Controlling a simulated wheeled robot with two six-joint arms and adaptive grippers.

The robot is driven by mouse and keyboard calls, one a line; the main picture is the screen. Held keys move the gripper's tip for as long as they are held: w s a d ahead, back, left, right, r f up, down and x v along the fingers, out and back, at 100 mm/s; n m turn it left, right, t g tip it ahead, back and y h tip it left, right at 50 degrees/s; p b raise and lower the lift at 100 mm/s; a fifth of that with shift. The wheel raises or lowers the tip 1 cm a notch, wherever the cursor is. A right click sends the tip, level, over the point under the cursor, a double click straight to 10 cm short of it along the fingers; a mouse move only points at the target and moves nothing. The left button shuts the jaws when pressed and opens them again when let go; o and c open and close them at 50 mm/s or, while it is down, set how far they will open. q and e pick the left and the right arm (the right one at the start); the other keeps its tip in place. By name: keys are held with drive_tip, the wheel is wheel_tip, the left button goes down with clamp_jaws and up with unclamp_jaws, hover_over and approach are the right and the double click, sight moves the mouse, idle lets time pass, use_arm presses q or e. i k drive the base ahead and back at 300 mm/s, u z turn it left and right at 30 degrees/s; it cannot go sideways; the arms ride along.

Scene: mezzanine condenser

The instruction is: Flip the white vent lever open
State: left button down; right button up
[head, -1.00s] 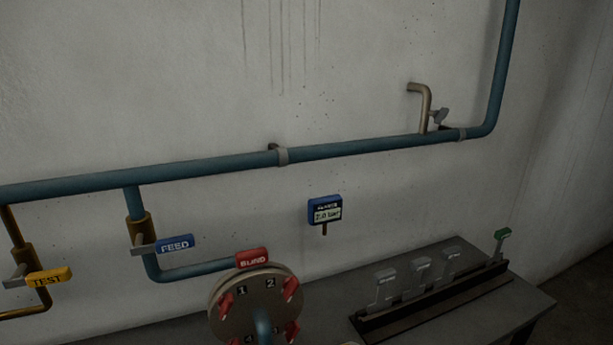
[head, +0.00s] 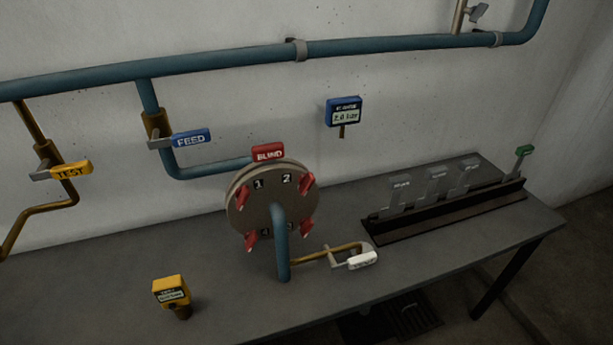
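The white vent lever (head: 362,260) shows in the head view, low and right of the round flange. It sits at the end of a short brass pipe (head: 318,254) that branches from the blue vertical pipe (head: 280,245). A grey bracket or stem joins the lever to the brass pipe. The lettering on its white grip is too small to read. Neither of my grippers is in view.
The round flange (head: 262,217) with red handles stands left of the lever. A rack with several grey tags (head: 450,213) is to the right. A yellow gauge (head: 172,291) stands at front left. The blue FEED lever (head: 192,138) and yellow TEST lever (head: 72,170) are on the wall pipes.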

sight(366, 259)
drive_tip(key=z, duration=1.6)
drive_tip(key=k, duration=0.9)
drive_tip(key=u, duration=1.85)
drive_tip(key=i, duration=0.5)
drive_tip(key=z, duration=0.05)
